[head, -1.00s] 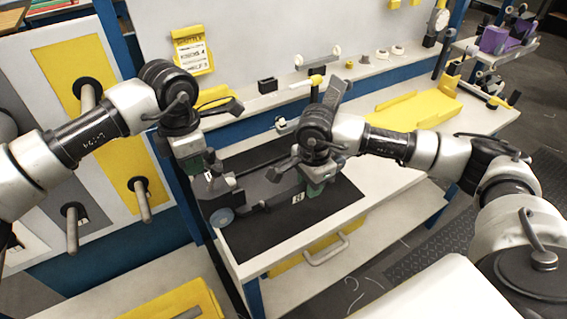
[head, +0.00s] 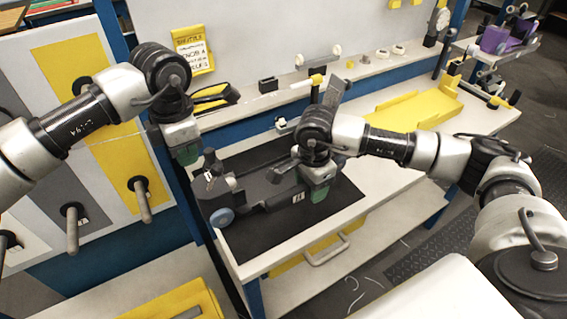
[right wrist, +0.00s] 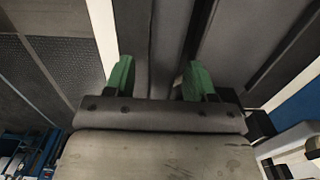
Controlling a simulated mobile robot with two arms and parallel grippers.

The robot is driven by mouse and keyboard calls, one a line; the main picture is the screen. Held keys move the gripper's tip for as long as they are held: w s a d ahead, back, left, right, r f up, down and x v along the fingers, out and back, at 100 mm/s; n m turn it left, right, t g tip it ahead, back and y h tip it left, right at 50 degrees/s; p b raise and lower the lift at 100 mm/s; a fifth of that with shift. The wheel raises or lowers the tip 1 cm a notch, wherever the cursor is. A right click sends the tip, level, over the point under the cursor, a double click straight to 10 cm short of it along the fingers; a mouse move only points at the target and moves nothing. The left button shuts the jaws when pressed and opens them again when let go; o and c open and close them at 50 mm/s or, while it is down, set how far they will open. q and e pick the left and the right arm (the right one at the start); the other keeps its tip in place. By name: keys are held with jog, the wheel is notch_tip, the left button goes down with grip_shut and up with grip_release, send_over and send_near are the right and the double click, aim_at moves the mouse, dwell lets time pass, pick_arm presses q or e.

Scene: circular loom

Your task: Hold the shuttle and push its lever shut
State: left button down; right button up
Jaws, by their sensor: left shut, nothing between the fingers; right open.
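The shuttle (head: 262,190) is a long dark grey body lying on the black mat (head: 290,227), with a blue-grey wheel (head: 222,217) at its left end. A small upright dark part with a pale label (head: 210,172) stands at that end; I cannot tell whether it is the lever. My right gripper (head: 319,194) is open and low over the shuttle's right end. In the right wrist view its green fingers (right wrist: 158,82) stand on either side of the grey body. My left gripper (head: 187,157) is shut and empty, above and left of the shuttle's left end, apart from it.
The white table (head: 340,227) has a drawer handle (head: 326,252) in front and a shelf of small parts behind. A yellow tray (head: 420,108) lies to the right. A panel with pegs (head: 140,200) stands close on the left.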

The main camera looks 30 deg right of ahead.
notch_tip(320, 180, up, 12)
dwell(0.4)
